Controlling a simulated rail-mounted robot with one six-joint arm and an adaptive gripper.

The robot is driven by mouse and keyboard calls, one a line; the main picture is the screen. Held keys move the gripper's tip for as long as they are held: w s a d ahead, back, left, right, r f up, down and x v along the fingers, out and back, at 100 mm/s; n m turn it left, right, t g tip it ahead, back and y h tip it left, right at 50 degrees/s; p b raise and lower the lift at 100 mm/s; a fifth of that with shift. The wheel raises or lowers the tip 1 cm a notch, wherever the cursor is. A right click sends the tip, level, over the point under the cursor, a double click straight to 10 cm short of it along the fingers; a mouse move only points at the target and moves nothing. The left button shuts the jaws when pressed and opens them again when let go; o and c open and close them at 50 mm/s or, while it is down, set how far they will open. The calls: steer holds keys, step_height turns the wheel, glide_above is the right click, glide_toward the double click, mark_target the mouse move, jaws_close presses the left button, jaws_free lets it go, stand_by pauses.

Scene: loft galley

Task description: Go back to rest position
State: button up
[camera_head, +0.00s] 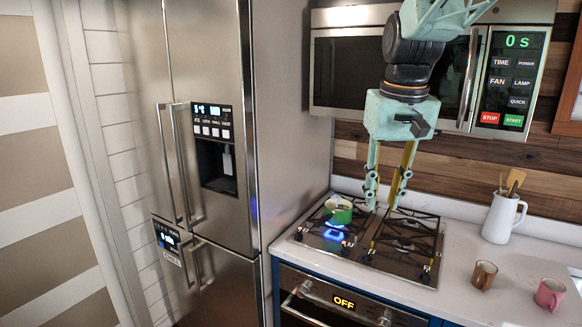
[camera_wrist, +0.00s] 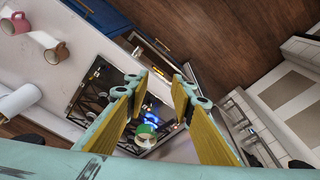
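My gripper (camera_head: 382,204) hangs pointing down above the stove, below the microwave. Its two yellow-padded fingers are apart with nothing between them, so it is open and empty. In the wrist view the open fingers (camera_wrist: 160,90) frame the cooktop from above. A small green pot (camera_head: 338,209) sits on the left side of the cooktop, to the left of my fingers; it also shows in the wrist view (camera_wrist: 146,131). A blue glow shows in front of the pot.
The cooktop (camera_head: 425,262) lies below my gripper. The microwave (camera_head: 345,72) is close behind my arm, and the steel fridge (camera_head: 225,240) stands to the left. A brown mug (camera_head: 484,274), a pink mug (camera_head: 549,294) and a white utensil jug (camera_head: 500,220) stand on the counter right.

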steer(key=s+f+t+b, duration=0.1)
steer(key=s+f, duration=0.1)
steer(key=s, duration=1.6)
steer(key=s+f+t+b, duration=0.1)
steer(key=s+f, duration=0.1)
steer(key=s, duration=1.6)
steer(key=shift+s+f+b, duration=0.2)
steer(key=shift+f+b, duration=0.1)
steer(key=shift+f, duration=0.1)
